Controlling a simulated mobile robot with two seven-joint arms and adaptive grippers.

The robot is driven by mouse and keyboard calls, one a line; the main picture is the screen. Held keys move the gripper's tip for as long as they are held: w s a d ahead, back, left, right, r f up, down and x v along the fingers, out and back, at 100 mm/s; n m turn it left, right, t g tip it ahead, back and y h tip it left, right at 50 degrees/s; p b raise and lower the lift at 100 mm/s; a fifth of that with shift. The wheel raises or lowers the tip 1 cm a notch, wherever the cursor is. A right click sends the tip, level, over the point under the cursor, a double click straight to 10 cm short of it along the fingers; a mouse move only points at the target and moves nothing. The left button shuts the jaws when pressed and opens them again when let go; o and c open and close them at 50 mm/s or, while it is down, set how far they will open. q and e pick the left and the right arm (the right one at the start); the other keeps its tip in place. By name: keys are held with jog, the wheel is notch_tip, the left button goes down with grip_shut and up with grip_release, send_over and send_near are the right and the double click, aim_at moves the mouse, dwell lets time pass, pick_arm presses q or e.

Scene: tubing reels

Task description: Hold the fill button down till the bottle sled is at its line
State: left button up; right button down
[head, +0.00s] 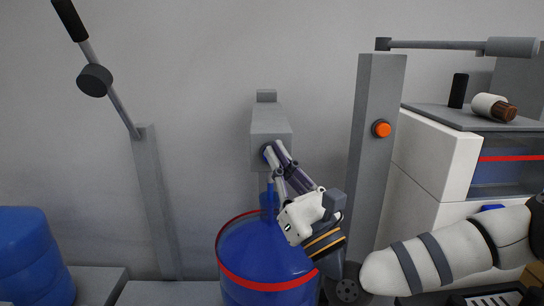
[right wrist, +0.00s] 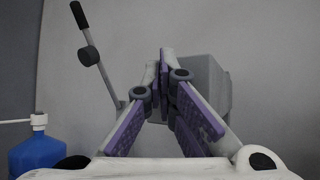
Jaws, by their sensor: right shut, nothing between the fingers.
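A grey box (head: 270,125) is fixed to the wall, with a dark round part with a blue tint (head: 265,150) low on its front. My right gripper (head: 272,154) is shut and empty, its fingertips at that round part and partly covering it. I cannot tell whether they touch or press it. In the right wrist view the shut fingertips (right wrist: 165,62) overlap the left side of the grey box (right wrist: 208,88). A large blue bottle (head: 255,250) with a red ring stands below the box, partly hidden by my right gripper. No sled is clearly visible. My left gripper is out of view.
An orange button (head: 381,129) sits on a grey post (head: 375,175) to the right. Beyond is a white cabinet with a blue-filled window and red line (head: 510,158).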

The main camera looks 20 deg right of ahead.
jog(key=shift+d+h, duration=0.2)
jog(key=shift+h, duration=0.1)
jog(key=shift+s+a+f, duration=0.2)
jog(key=shift+s+a, duration=0.1)
jog(key=shift+s, duration=0.45)
jog(key=s, duration=0.1)
jog(key=s+a, duration=0.1)
jog(key=s, duration=0.2)
jog(key=shift+s+a+p, duration=0.25)
jog(key=shift+s+p, duration=0.1)
jog(key=shift+s, duration=0.05)
